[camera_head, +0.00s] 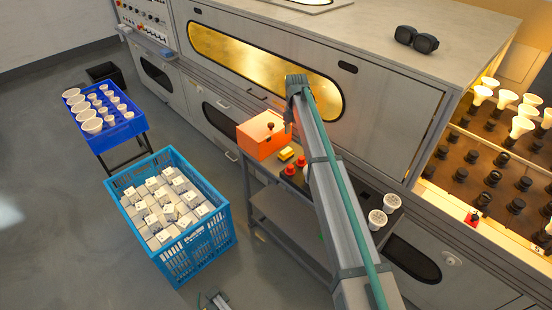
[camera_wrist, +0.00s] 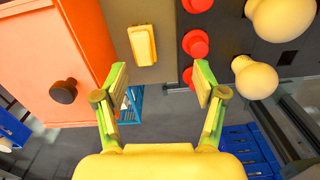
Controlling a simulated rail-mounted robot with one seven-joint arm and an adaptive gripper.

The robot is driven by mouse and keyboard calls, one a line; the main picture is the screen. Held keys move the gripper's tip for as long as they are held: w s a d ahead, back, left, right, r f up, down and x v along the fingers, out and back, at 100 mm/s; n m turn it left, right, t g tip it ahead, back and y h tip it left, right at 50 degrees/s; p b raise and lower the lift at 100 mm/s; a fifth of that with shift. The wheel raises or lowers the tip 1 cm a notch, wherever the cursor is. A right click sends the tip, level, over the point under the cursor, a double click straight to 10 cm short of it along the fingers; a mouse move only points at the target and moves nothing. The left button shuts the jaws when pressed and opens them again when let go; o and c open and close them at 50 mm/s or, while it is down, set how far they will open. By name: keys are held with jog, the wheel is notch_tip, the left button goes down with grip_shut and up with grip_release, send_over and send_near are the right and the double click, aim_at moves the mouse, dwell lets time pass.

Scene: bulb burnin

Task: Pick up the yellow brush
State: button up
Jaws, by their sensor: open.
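The yellow brush (camera_head: 286,153) lies on the small grey cart beside the orange box. In the wrist view the brush (camera_wrist: 142,43) is a small yellow block with a paler top, lying on a grey-brown surface. My gripper (camera_wrist: 160,82) is open and empty, with green-yellow fingers spread apart. In the wrist view the brush shows just beyond the fingertips, slightly left of the middle between them, and nothing touches it. In the head view my arm hides most of the gripper.
The orange box (camera_head: 262,137) with a dark knob stands left of the brush. Red knobs (camera_wrist: 195,43) sit close on its right. White bulbs (camera_head: 377,219) stand further along the cart.

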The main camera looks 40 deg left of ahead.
aim_at(286, 151)
jog(key=a, duration=0.1)
jog(key=s+a, duration=0.1)
jog(key=shift+a+f+n, duration=0.15)
jog(key=shift+a+n, duration=0.15)
jog(key=shift+n, duration=0.1)
notch_tip(286, 151, down, 5)
jog(key=shift+p, duration=0.5)
jog(key=shift+s+a+f+p, duration=0.15)
jog(key=shift+f+p, duration=0.65)
jog(key=shift+f, duration=1.9)
jog(key=c, duration=1.3)
